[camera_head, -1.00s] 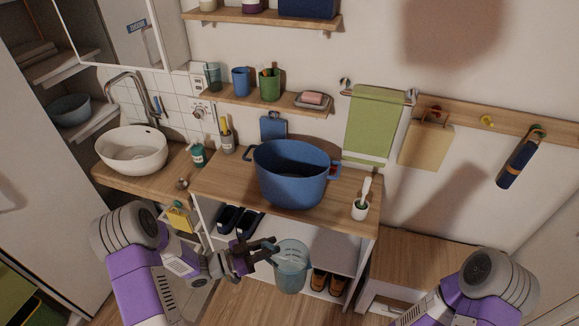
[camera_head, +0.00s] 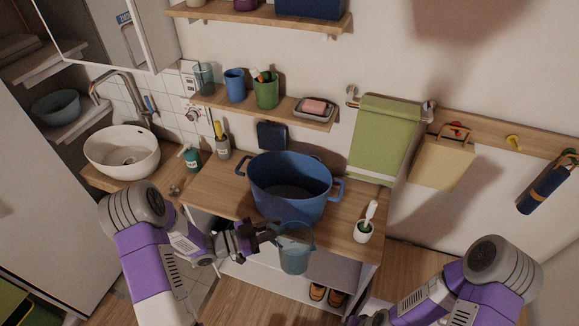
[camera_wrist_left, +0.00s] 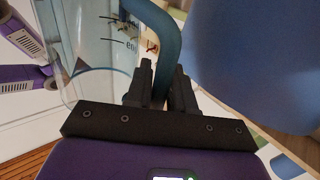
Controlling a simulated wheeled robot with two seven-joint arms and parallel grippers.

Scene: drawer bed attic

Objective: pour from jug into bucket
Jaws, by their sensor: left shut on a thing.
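The blue bucket (camera_head: 290,205), with two handles, stands upright on the wooden counter. The clear, blue-tinted jug (camera_head: 294,252) is held in front of the bucket's near side and overlaps its lower part in the head view. My left gripper (camera_head: 262,230) is shut on the jug's handle. In the left wrist view the black fingers (camera_wrist_left: 155,85) close around the teal handle (camera_wrist_left: 163,40). The jug's marked clear wall (camera_wrist_left: 95,45) is at left, the blue bucket (camera_wrist_left: 255,60) at right. The jug looks about upright. Whether it holds liquid I cannot tell. My right gripper is out of view.
The wooden counter (camera_head: 220,188) also holds a white cup with a brush (camera_head: 363,230) right of the bucket and a soap bottle (camera_head: 191,158) at left. A washbasin (camera_head: 122,150) stands further left. A shelf with cups (camera_head: 236,84) hangs above; shoes (camera_head: 318,292) sit below.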

